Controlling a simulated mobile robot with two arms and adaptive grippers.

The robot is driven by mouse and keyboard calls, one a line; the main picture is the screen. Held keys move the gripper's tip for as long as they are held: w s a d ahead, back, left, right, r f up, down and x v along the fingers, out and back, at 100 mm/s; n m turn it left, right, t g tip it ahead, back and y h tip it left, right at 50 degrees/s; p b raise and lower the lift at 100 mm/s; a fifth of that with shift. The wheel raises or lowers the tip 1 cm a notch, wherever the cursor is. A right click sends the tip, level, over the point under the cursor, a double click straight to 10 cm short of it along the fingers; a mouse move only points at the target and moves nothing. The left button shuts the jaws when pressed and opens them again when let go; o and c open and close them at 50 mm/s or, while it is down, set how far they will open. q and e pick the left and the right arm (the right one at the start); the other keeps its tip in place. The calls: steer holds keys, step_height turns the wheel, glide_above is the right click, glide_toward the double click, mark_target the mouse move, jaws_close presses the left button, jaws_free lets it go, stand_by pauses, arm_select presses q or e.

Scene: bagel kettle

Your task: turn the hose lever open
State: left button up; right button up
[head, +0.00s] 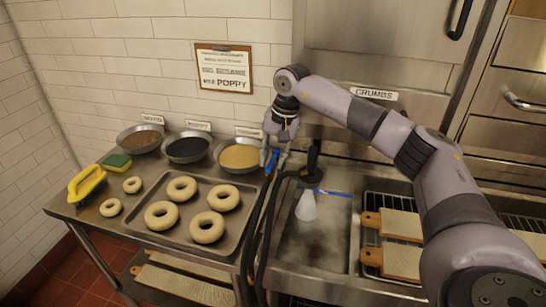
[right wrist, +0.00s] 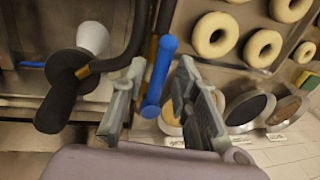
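The hose lever (head: 271,161) is a blue handle at the back edge of the counter, beside the black hoses (head: 266,225). In the right wrist view the blue lever (right wrist: 158,75) stands between the fingers of my right gripper (right wrist: 161,68). The fingers are apart, with a visible gap on each side of the lever. In the head view my right gripper (head: 275,153) points down at the lever and partly overlaps it. A black-handled sprayer with a white cone (head: 306,207) hangs over the sink, right of the lever. My left gripper is not in view.
A tray of several bagels (head: 150,240) lies left of the hoses. Bowls of toppings, including a yellow one (head: 239,156), stand behind it, close to my right gripper. The sink (head: 320,245) is right of the hoses, then wooden boards (head: 400,225) on a rack.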

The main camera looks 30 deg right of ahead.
steer(key=shift+o, duration=0.4)
step_height(320, 180, up, 12)
steer(key=s+d, duration=0.1)
steer(key=shift+s+d+f, duration=0.15)
steer(key=shift+s+d, duration=0.1)
steer(key=shift+s, duration=0.1)
